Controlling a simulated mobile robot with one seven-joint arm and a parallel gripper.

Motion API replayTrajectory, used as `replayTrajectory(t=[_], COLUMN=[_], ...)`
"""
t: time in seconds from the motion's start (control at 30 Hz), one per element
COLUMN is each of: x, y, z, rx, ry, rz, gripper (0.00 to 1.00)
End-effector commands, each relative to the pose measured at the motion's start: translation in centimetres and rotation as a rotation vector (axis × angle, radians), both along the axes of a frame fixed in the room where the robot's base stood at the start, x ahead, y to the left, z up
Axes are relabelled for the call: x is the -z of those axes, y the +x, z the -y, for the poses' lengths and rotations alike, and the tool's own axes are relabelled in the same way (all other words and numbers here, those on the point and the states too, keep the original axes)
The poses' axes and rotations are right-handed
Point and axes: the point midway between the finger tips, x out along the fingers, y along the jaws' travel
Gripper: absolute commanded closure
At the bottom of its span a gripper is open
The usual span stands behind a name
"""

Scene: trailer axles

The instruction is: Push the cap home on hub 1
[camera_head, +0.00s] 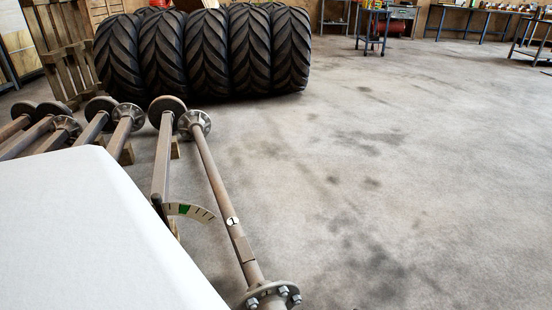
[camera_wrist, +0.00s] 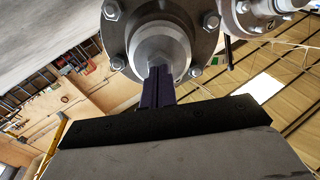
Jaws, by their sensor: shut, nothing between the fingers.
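In the head view an axle beam (camera_head: 213,175) carries a round label with the number 1. The flanged hub (camera_head: 272,290) with several studs is at its near end, cut by the bottom edge. In the wrist view a studded hub flange (camera_wrist: 190,22) fills the top middle, with a round grey cap (camera_wrist: 158,46) at its centre. My gripper (camera_wrist: 160,72) is shut and empty. Its dark fingertips overlap the lower part of the cap in the picture; I cannot tell whether they touch it. How deep the cap sits is unclear. My gripper is not in the head view.
A second hub (camera_wrist: 258,12), seemingly marked 2, is at the wrist view's upper right. In the head view more axles (camera_head: 60,130) lie at left, a dial with a green band (camera_head: 185,209) is beside the axle, and large tyres (camera_head: 205,50) stand behind. The floor (camera_head: 400,150) at right is clear.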

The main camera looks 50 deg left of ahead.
Motion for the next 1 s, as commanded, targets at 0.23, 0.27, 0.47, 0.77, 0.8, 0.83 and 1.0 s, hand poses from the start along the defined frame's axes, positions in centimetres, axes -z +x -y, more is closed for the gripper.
replayTrajectory(t=[0.23, 0.27, 0.47, 0.77, 0.8, 0.83, 1.0], x=[0.0, 0.0, 0.0, 0.0, 0.0, 0.0, 0.0], y=[0.0, 0.0, 0.1, 0.2, 0.3, 0.3, 0.4], z=[0.0, 0.0, -0.2, -0.7, -0.7, -0.8, -1.1], rx=[0.0, 0.0, 0.0, 0.0, 0.0, 0.0, 0.0], ry=[0.0, 0.0, 0.0, 0.0, 0.0, 0.0, 0.001], rz=[0.0, 0.0, 0.0, 0.0, 0.0, 0.0, 0.001], gripper=[1.0, 1.0, 1.0, 1.0, 1.0, 1.0, 1.0])
